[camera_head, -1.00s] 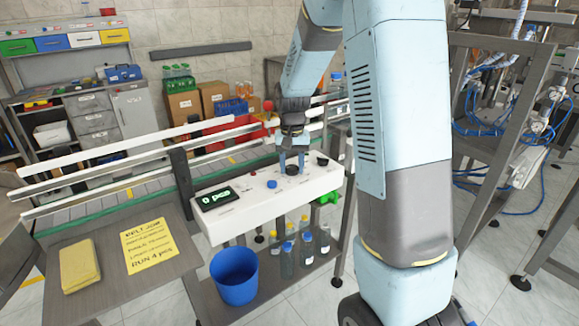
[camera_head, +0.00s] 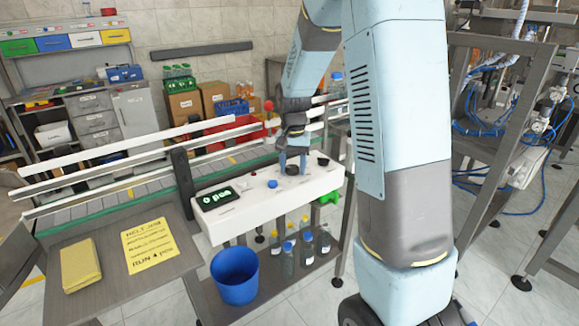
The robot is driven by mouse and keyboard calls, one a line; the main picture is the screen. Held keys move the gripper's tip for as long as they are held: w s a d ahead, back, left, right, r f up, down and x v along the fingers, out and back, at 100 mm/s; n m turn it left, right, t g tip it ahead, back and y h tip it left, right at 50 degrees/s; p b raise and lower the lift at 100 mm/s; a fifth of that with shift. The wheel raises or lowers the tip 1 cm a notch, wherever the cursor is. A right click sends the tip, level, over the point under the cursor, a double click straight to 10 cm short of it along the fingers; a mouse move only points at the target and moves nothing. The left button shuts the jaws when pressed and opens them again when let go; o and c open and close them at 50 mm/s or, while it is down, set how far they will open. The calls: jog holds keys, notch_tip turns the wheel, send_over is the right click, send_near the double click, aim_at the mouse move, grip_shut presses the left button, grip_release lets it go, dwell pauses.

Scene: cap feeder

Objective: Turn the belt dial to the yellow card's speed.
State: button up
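The white control panel (camera_head: 245,209) stands at the front of the belt. Its display (camera_head: 216,197) shows green characters that look like a 0 with a unit. A black dial (camera_head: 292,170) sits on the panel's right part. My gripper (camera_head: 292,169) points down over this dial, one finger on each side of it. Whether the fingers touch the dial is too small to tell. The yellow card (camera_head: 150,246) lies on the grey side table; its last line starts with RUN, and the number is too blurred to read surely.
A blue knob (camera_head: 272,184), a red button (camera_head: 252,173) and another black knob (camera_head: 322,161) are on the panel. A red-topped post (camera_head: 268,106) stands behind it. A blue bucket (camera_head: 235,276) and several bottles (camera_head: 306,250) are below. A yellow pad (camera_head: 80,265) lies left of the card.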

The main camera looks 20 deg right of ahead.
aim_at(292, 168)
jog(key=o, duration=0.4)
jog(key=shift+c, duration=0.2)
jog(key=shift+w, duration=0.1)
notch_tip(292, 168, up, 14)
jog(key=shift+f, duration=0.1)
dwell(0.5)
